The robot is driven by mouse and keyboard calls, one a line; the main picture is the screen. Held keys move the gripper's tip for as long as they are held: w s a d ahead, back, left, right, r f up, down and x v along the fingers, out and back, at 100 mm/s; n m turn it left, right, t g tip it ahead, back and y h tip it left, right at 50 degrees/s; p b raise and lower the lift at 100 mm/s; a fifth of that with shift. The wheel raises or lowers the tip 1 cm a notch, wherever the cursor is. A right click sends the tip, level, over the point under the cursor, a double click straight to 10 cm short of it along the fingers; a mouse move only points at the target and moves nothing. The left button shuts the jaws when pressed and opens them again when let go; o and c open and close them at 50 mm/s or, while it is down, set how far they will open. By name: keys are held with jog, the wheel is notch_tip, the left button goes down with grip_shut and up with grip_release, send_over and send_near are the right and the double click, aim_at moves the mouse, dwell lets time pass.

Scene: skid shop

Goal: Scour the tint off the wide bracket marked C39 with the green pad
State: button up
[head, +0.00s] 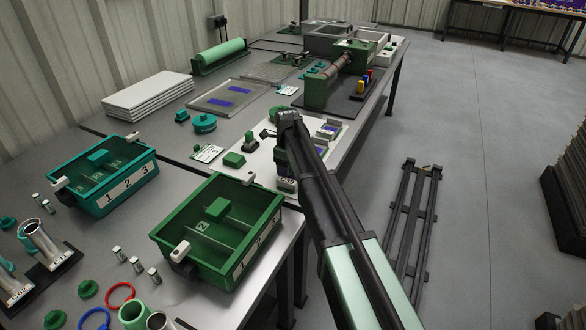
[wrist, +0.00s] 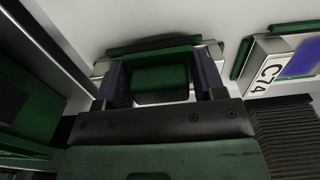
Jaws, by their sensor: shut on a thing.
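My gripper (wrist: 162,92) is shut on the green pad (wrist: 160,76), which sits between its two fingers. Dark purple surfaces show on both sides of the pad. I cannot tell how much is tint, or whether the pad touches the bracket.
A bracket marked C74 (wrist: 270,77) with a purple-blue patch lies close to the right in the wrist view. The green divided bin (head: 215,258) and teal bin (head: 85,200) stand to the left. A tray (head: 226,97) with blue pieces and a green machine (head: 325,92) stand farther back.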

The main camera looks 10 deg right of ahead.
jog(key=shift+w+a+r, duration=0.15)
jog(key=shift+w+a, duration=0.15)
notch_tip(320, 180, up, 7)
jog(key=p, duration=0.7)
jog(key=shift+s+r, duration=0.1)
